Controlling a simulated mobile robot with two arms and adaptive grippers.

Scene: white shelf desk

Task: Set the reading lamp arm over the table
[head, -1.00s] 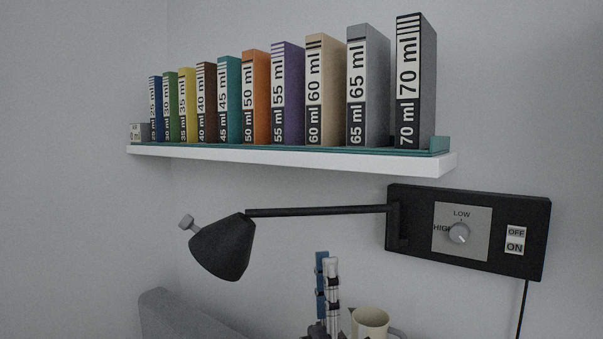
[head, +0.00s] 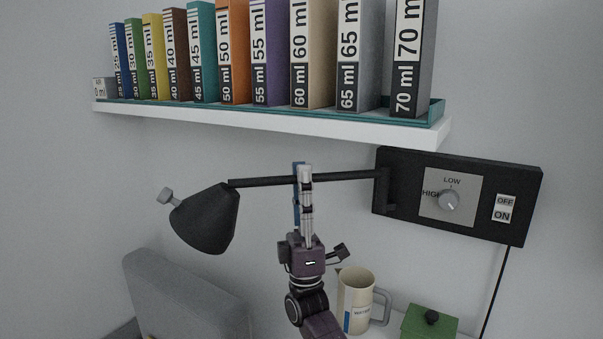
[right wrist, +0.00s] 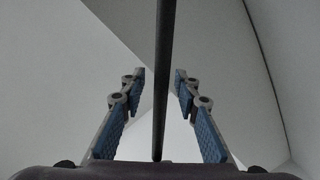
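The reading lamp has a thin black arm (head: 345,176) that runs left from a black wall box (head: 400,165). Its black cone shade (head: 207,218) hangs at the left end, with a grey knob (head: 166,195) on it. My right gripper (head: 302,172) is raised at the middle of the lamp arm, its fingers pointing up. In the right wrist view, the lamp arm (right wrist: 164,40) passes between the two open blue-padded fingers (right wrist: 160,80), with a gap on each side. A small part of the white table (head: 386,331) shows low down. My left gripper is not in view.
A white shelf (head: 290,122) with a row of numbered binders hangs above the lamp. A cream mug (head: 356,290) and a green lidded box (head: 428,324) stand right of my right arm. A grey chair back (head: 185,295) is at lower left.

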